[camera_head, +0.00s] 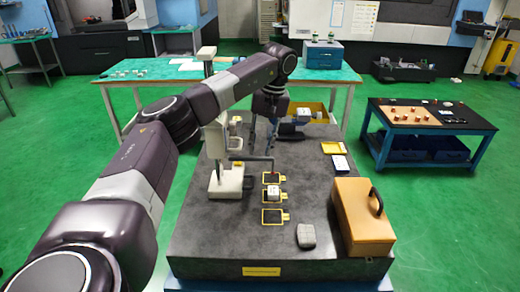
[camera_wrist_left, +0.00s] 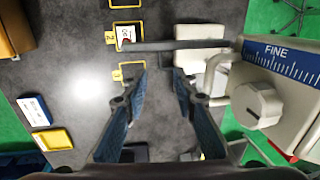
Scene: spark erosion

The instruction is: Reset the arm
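My left arm reaches in from the left over the dark stone table (camera_head: 310,185). Its gripper (camera_head: 262,148) hangs pointing down above the far part of the table, right of a pale measuring stand (camera_head: 225,181). In the left wrist view the two blue-padded fingers (camera_wrist_left: 157,73) are spread apart, with nothing between them. The stand's head with a "FINE" scale and knob (camera_wrist_left: 258,105) is close on the right there, and its dark horizontal bar (camera_wrist_left: 180,46) crosses beyond the fingertips. My right gripper does not show.
Several yellow-framed pads (camera_head: 273,216) lie mid-table, one bearing a white block (camera_head: 273,194). A brown case (camera_head: 362,218) and a grey object (camera_head: 306,236) stand near the front right. A yellow-and-white item pair (camera_head: 338,155) lies at the right edge. A green-topped bench (camera_head: 150,70) is behind.

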